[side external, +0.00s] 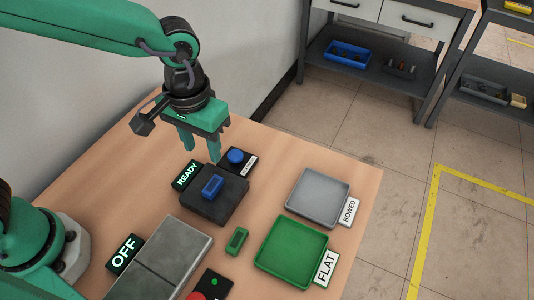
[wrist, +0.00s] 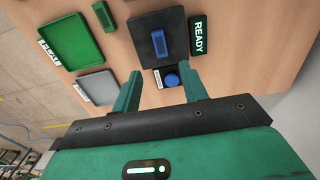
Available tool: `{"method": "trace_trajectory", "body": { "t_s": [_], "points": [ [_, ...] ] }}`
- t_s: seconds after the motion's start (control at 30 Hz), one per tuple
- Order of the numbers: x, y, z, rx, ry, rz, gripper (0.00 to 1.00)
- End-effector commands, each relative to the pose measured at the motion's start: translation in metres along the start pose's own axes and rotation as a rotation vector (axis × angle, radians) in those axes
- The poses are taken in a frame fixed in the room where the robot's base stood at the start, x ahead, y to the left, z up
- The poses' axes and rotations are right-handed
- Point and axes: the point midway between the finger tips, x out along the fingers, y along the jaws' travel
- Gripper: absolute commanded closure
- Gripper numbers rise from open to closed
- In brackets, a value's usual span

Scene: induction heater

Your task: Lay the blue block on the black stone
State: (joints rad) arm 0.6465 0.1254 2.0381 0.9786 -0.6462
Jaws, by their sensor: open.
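The blue block (side external: 212,187) lies on top of the black stone (side external: 228,208), near its middle. In the wrist view the blue block (wrist: 158,40) is also seen on the black stone (wrist: 176,30). My gripper (side external: 201,155) is above the table, behind the stone. Its two green fingers (wrist: 160,88) are apart with nothing between them, and they are clear of the block.
A blue button (side external: 235,156) sits on a dark box behind the stone, beside a READY sign (side external: 186,175). A grey tray (side external: 318,198) and a green tray (side external: 290,252) stand to the right. A small green block (side external: 237,240) lies near the green tray. Metal plates (side external: 180,250) are in front.

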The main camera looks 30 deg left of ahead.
Motion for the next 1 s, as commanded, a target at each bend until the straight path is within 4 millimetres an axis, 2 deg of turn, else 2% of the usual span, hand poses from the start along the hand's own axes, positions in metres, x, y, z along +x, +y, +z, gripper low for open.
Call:
{"method": "trace_trajectory", "body": {
  "t_s": [0.67,0.87,1.0],
  "points": [
    [-0.003,-0.002,0.0,-0.001,0.003,0.002,0.57],
    [-0.015,-0.019,-0.003,-0.004,0.03,0.021,0.57],
    [-0.031,-0.045,-0.004,-0.007,0.074,0.044,0.57]
  ]
}}
